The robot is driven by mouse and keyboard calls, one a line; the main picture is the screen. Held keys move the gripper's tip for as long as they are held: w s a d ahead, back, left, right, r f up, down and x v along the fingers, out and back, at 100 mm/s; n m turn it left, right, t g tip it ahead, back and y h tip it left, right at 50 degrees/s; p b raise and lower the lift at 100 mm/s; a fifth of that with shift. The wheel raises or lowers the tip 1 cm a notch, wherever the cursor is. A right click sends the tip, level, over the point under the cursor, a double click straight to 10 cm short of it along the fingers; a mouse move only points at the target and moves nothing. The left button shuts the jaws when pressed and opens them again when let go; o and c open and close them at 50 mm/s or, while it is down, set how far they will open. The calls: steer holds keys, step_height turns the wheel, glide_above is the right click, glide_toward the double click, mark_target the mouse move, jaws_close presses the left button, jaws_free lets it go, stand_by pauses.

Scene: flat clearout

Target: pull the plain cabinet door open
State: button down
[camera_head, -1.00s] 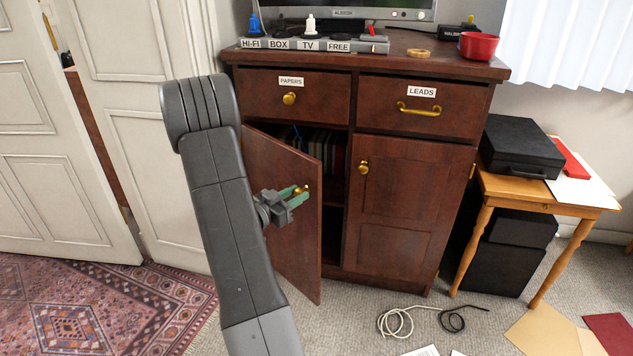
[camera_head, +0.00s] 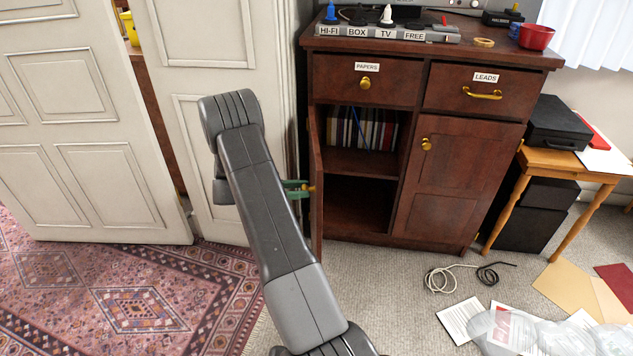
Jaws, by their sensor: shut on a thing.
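The left cabinet door (camera_head: 316,200) is dark wood and stands swung wide open, seen nearly edge-on. My gripper (camera_head: 304,189) is shut on the brass knob (camera_head: 311,189) of this door, with its green fingers at the knob. My arm hides part of the gripper. The cabinet (camera_head: 415,143) shows its open left compartment, with a row of books or folders (camera_head: 362,128) on the upper shelf and a dark, bare-looking lower space. The right door (camera_head: 448,190), with a recessed panel and brass knob, is closed.
White panelled doors (camera_head: 75,120) stand to the left, close to my arm, above a patterned rug (camera_head: 120,295). Coiled cables (camera_head: 455,277), papers (camera_head: 462,320) and clear bags (camera_head: 540,335) lie on the floor at right. A small wooden table (camera_head: 560,165) stands right of the cabinet.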

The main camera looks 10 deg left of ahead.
steer(key=shift+w+a+m+g+p, duration=0.1)
steer(key=shift+a+m+g+p, duration=0.3)
steer(key=shift+a+g+p, duration=0.65)
steer(key=shift+a+m+g+p, duration=0.4)
steer(key=shift+a+p, duration=0.3)
steer(key=shift+a, duration=0.7)
steer(key=c, duration=1.1)
jaws_free()
step_height(320, 180, up, 10)
steer(key=p, duration=1)
steer(key=shift+f, duration=0.15)
